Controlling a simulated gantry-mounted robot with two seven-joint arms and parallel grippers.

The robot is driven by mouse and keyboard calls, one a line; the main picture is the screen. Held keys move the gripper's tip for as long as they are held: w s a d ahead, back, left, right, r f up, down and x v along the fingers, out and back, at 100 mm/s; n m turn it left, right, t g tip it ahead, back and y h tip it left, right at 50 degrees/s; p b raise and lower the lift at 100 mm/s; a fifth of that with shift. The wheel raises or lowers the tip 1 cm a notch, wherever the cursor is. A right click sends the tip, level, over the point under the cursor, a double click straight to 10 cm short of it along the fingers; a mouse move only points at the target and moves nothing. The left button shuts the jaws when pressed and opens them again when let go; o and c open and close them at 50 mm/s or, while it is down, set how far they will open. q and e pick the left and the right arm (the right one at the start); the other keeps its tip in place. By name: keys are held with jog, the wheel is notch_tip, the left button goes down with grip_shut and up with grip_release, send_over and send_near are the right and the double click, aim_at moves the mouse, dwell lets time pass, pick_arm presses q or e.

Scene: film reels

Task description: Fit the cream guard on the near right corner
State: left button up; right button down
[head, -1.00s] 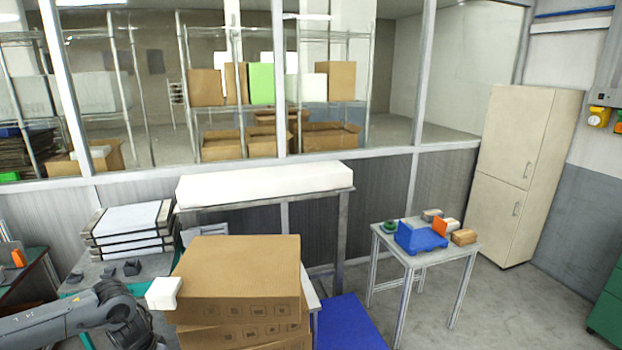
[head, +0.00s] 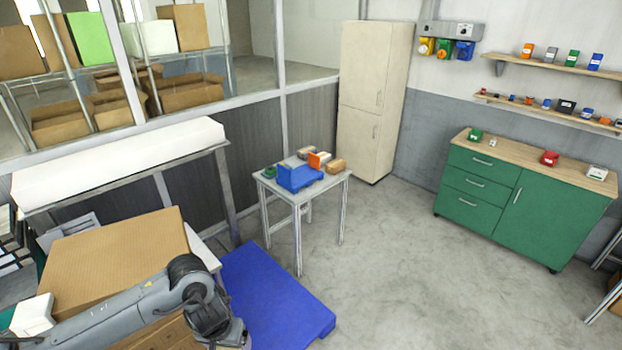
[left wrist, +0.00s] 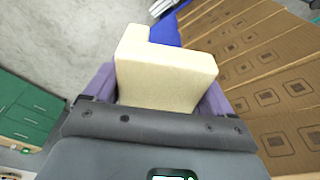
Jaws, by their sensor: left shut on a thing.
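The cream guard (left wrist: 160,78) is an L-shaped block in the left wrist view. My left gripper (left wrist: 158,92) is shut on it, with a purple finger at each side. The printed cardboard side of the box stack (left wrist: 275,90) lies to the right of the guard; I cannot tell whether they touch. In the head view the top box (head: 115,255) is at lower left, and my left arm reaches across its near side to around its near right corner. The arm hides that corner, and the held guard does not show there. My right gripper is not in view.
A white corner piece (head: 34,315) sits at the box's left corner. A blue pallet (head: 270,290) lies on the floor right of the stack. A small table (head: 325,190) with a blue bin (head: 299,178) stands beyond. The floor before the green cabinet (head: 470,195) is clear.

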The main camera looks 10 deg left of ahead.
pick_arm(q)
jog(key=shift+m, duration=0.3)
jog(key=d+r, duration=0.1)
jog(key=w+d+r, duration=0.1)
jog(key=d, duration=0.1)
jog(key=shift+w+r, duration=0.2)
jog(key=shift+r, duration=0.05)
dwell(0.3)
